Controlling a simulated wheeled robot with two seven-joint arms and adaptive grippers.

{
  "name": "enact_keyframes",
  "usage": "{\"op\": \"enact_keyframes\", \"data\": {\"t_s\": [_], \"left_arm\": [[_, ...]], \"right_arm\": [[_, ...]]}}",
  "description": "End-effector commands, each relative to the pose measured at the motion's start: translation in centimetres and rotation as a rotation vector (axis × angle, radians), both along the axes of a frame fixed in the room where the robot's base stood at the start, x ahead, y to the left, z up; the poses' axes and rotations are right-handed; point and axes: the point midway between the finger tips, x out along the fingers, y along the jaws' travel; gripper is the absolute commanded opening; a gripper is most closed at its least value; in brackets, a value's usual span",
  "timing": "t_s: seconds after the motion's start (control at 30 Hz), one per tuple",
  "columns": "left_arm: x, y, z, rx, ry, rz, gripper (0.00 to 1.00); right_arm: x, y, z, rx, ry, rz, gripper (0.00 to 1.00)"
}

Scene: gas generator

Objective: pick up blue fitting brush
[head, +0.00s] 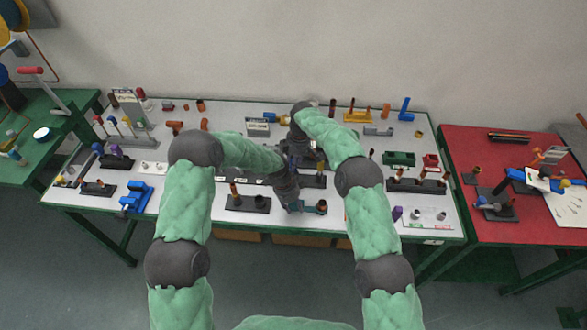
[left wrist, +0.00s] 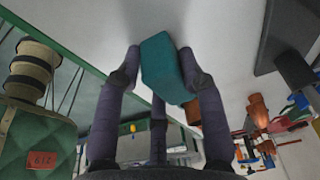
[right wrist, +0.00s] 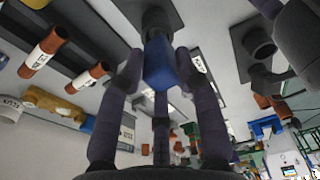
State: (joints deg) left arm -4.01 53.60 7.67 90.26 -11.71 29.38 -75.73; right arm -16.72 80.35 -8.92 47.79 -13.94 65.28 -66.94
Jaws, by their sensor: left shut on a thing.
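My left gripper (head: 293,200) is low over the front middle of the white table. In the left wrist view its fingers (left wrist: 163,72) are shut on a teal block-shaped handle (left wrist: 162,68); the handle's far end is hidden. My right gripper (head: 303,157) is farther back, over the table's middle. In the right wrist view a blue block-shaped handle (right wrist: 159,62), probably the blue fitting brush, lies between its fingers (right wrist: 158,70). A dark round part (right wrist: 155,22) shows beyond it. I cannot tell whether these fingers grip the handle. The arm and gripper hide the blue handle in the head view.
The white table (head: 345,220) holds several fittings and stands. A black stand (head: 248,203) is left of my left gripper, and a blue clamp-like tool (head: 136,197) lies farther left. A green bin (head: 398,158) is at right. A red table (head: 470,205) adjoins on the right.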

Motion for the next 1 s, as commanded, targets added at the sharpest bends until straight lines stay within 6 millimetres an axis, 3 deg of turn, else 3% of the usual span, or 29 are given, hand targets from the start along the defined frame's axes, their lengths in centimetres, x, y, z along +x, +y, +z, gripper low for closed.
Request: {"op": "enact_keyframes", "data": {"t_s": [0.57,1.0], "left_arm": [[-0.1,0.0,-0.1,0.0,0.003,-0.001,0.0],[-0.1,0.0,-0.1,0.0,0.003,-0.001,0.0]], "right_arm": [[0.0,0.1,0.7,0.003,-0.001,0.0,0.1],[0.0,0.1,8.1,0.003,-0.002,0.0,0.1]]}}
